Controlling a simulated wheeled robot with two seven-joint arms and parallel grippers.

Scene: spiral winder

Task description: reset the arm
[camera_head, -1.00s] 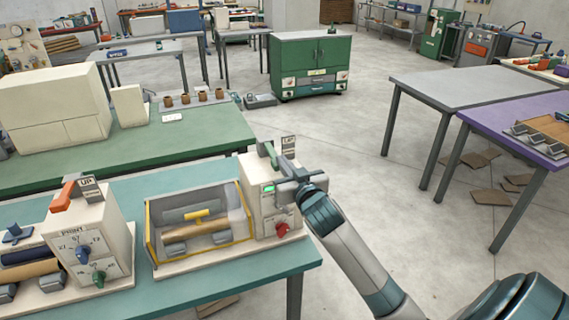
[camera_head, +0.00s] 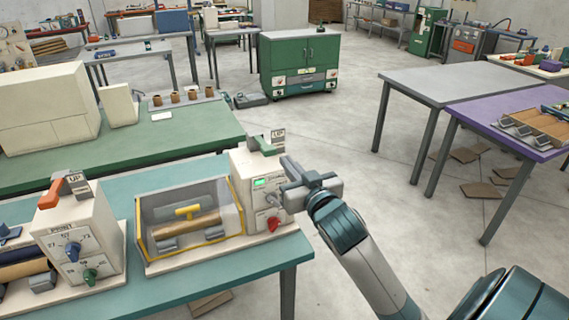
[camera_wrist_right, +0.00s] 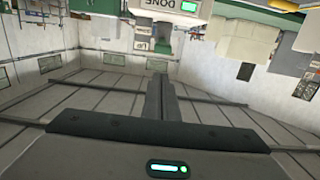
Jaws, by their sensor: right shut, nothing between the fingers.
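The spiral winder stands on the teal table as a cream box (camera_head: 243,200) with a lit green screen (camera_head: 260,183) and a red knob (camera_head: 273,224). A green lever (camera_head: 263,144) and a small sign (camera_head: 278,136) are on its top. My left gripper is not in view.
A second cream machine (camera_head: 72,232) with an orange lever and knobs stands left on the teal table (camera_head: 245,268). A green table (camera_head: 180,135) lies behind.

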